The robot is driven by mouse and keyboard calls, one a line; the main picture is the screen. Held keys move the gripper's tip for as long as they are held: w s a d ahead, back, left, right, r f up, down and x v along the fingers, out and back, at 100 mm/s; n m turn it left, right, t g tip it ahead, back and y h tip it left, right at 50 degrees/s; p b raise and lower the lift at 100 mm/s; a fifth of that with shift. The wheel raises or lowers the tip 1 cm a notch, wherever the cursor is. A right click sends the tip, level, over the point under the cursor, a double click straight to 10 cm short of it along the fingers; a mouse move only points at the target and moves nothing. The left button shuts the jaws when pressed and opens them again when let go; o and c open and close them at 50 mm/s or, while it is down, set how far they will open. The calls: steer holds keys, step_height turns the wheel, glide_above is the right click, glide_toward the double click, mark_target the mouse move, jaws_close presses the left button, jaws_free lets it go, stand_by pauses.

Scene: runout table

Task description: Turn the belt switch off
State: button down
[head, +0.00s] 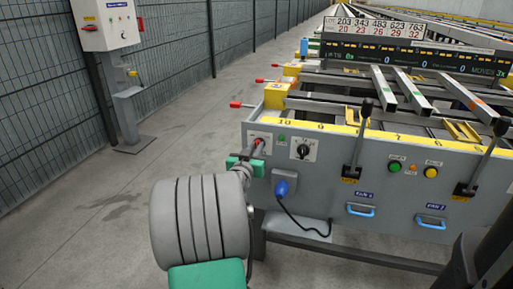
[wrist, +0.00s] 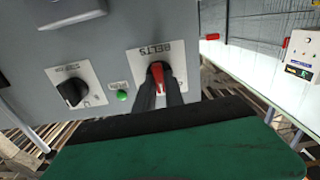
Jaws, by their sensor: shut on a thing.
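The belt switch (wrist: 155,73) is a red knob on a pale plate marked BELTS, upside down in the wrist view. In the head view its plate (head: 266,138) is at the left end of the grey panel, with the knob mostly hidden by my gripper. My gripper (wrist: 159,82) is shut on the red knob, with one dark finger on each side of it. In the head view my gripper (head: 257,149) reaches the plate from the front left. I cannot tell the exact switch position.
A black rotary knob (head: 303,151) and a small green light (head: 281,139) are right of the switch. A blue plug (head: 282,187) with a black cable is below. Levers (head: 357,140) stand farther right.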

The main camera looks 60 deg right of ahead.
steer(key=n+p, duration=0.1)
steer(key=n, duration=0.2)
steer(key=shift+n, duration=0.3)
steer(key=n+p, duration=0.2)
steer(key=n, duration=0.2)
steer(key=shift+w+f+n, duration=0.1)
steer(key=shift+n, duration=0.3)
steer(key=c, duration=1.4)
jaws_free()
steer(key=shift+c, duration=0.2)
steer(key=s+a+p, duration=0.1)
steer(key=a, duration=0.6)
steer(key=shift+a, duration=0.4)
steer(key=shift+s, duration=0.1)
